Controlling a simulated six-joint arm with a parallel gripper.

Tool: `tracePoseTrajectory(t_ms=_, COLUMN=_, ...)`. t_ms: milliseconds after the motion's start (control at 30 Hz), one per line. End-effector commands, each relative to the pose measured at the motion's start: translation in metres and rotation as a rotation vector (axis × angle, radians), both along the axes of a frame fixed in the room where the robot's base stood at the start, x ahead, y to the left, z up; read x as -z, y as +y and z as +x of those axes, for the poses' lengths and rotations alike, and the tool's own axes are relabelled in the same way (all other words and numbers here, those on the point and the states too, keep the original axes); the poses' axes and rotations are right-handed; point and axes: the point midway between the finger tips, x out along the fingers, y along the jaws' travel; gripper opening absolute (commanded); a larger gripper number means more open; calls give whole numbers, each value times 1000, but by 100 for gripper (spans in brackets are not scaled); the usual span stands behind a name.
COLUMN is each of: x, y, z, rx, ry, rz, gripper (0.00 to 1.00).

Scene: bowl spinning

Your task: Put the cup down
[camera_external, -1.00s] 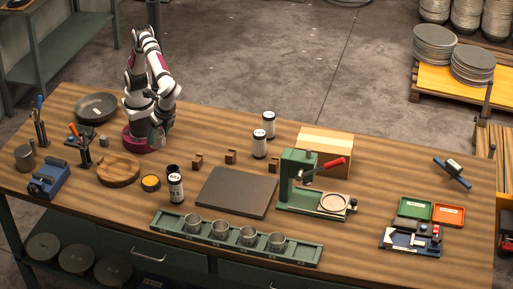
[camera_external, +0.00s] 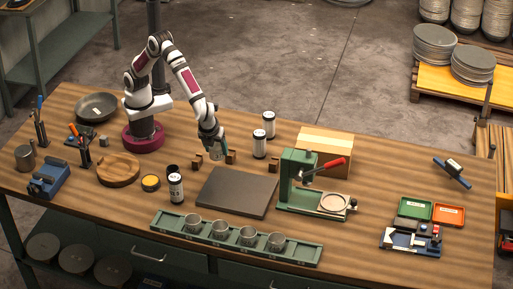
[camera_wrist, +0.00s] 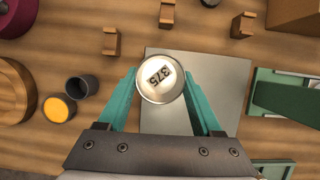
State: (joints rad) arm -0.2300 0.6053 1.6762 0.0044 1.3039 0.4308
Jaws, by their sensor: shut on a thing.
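My gripper (camera_external: 214,147) is shut on a cup. The cup (camera_wrist: 161,78) is round with a pale metal rim and a white face marked 375, seen from above between the two teal fingers in the wrist view. In the outside view the cup is small and mostly merged with the fingers. My gripper points down and holds it near the back left part of the dark square plate (camera_external: 237,193), which also shows in the wrist view (camera_wrist: 215,72). The exact height above the plate is hard to tell.
Three small wooden blocks (camera_external: 231,157) stand behind the plate, close to my gripper. Two white canisters (camera_external: 259,143) stand farther back. A green press (camera_external: 296,180) is at right, a labelled bottle (camera_external: 176,187) at left. A green tray (camera_external: 168,227) holding several metal cups lies in front.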

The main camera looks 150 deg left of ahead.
Motion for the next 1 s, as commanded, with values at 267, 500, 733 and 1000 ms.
tracePoseTrajectory(t_ms=267, x=50, y=82, z=-11, rx=6, ry=3, rz=-2, gripper=13)
tracePoseTrajectory(t_ms=500, x=72, y=111, z=-14, rx=10, ry=2, rz=-1, gripper=13)
tracePoseTrajectory(t_ms=733, x=108, y=110, z=-14, rx=11, ry=2, rz=-1, gripper=13)
tracePoseTrajectory(t_ms=1000, x=110, y=110, z=-14, rx=10, ry=1, rz=-1, gripper=13)
